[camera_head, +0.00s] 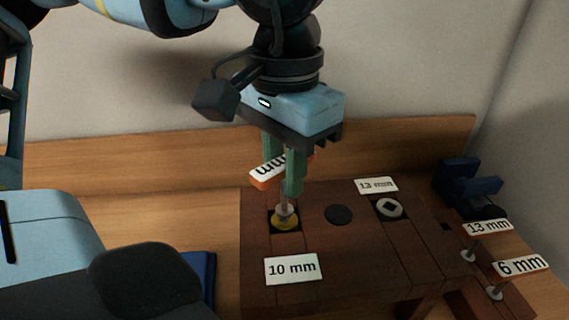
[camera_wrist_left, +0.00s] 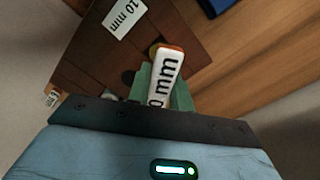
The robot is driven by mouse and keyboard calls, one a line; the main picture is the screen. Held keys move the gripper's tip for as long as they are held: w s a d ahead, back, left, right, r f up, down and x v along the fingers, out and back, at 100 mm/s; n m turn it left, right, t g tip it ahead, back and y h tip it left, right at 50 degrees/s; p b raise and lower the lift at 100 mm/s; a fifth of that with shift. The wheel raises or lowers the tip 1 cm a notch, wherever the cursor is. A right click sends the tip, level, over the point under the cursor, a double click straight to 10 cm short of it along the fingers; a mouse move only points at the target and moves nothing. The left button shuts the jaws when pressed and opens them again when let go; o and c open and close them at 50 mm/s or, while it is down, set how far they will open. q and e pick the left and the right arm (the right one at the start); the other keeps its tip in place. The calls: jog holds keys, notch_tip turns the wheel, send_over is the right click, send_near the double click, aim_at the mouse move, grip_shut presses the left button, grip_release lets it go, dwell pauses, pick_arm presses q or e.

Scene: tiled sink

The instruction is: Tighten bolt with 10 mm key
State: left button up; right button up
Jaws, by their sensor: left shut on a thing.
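My left gripper (camera_head: 283,172) points down with its green fingers shut on the orange handle of a key (camera_head: 266,174) with a white label ending in "mm". Its metal shaft reaches down to the yellow bolt (camera_head: 285,219), in the square recess behind the "10 mm" sign (camera_head: 292,268). The tip appears to meet the bolt; the exact fit is hard to see. In the left wrist view the key handle (camera_wrist_left: 166,75) lies between the fingers (camera_wrist_left: 163,90), its label partly covered. The right gripper is not in view.
The dark wooden block (camera_head: 345,262) also holds a grey bolt (camera_head: 389,208) by another size sign (camera_head: 376,185) and a dark round spot (camera_head: 338,214). Keys marked 13 mm (camera_head: 486,227) and 6 mm (camera_head: 519,266) stand at the right. A blue object (camera_head: 468,182) is behind them.

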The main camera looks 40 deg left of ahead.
pick_arm(q)
jog(key=m, duration=0.2)
jog(key=shift+r+m, duration=0.15)
jog(key=shift+m, duration=0.25)
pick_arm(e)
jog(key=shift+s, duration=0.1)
pick_arm(q)
jog(key=o, duration=0.8)
jog(key=shift+o, duration=1)
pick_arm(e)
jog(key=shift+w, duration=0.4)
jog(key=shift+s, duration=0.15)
